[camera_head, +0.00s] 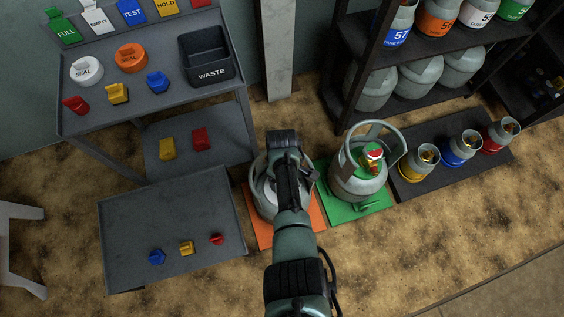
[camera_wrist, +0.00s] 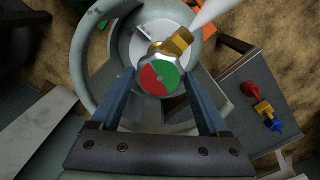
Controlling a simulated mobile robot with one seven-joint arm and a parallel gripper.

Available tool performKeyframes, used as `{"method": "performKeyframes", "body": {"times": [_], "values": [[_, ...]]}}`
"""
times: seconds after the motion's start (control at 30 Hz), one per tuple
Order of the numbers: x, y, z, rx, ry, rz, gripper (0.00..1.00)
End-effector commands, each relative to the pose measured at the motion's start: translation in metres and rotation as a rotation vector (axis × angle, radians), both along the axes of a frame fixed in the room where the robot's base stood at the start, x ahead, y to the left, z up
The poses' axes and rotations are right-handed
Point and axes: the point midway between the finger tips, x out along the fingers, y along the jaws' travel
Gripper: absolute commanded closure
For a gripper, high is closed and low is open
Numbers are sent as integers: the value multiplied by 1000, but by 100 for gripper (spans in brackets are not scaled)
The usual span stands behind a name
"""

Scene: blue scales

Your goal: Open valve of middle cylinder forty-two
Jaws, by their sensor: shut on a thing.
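A grey cylinder (camera_head: 263,200) stands upright on an orange mat (camera_head: 258,231), mostly hidden under my arm in the head view. The wrist view looks down on its round collar (camera_wrist: 90,62) and brass valve (camera_wrist: 180,42). The valve's knob (camera_wrist: 158,80) has a silver rim and a face part red, part green. My gripper (camera_wrist: 160,76) is shut on this knob, one blue-grey finger on each side. In the head view my arm hides the fingers. No number on this cylinder is readable.
Right beside it, another grey cylinder (camera_head: 350,183) stands on a green mat (camera_head: 345,209). Small yellow, blue and red cylinders stand on a dark mat (camera_head: 408,187) further right. A low grey table (camera_head: 125,228) with coloured caps is at left, a cap trolley (camera_head: 90,120) behind it.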

Motion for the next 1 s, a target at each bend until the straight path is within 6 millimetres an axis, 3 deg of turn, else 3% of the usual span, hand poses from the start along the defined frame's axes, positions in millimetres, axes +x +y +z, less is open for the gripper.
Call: {"method": "performKeyframes", "body": {"times": [0.4, 0.97, 1.0], "values": [[-1, 1, 0, 1, 2, 202, 77], [0, 1, 0, 2, 1, 232, 77], [0, 1, 0, 3, 1, 232, 18]]}}
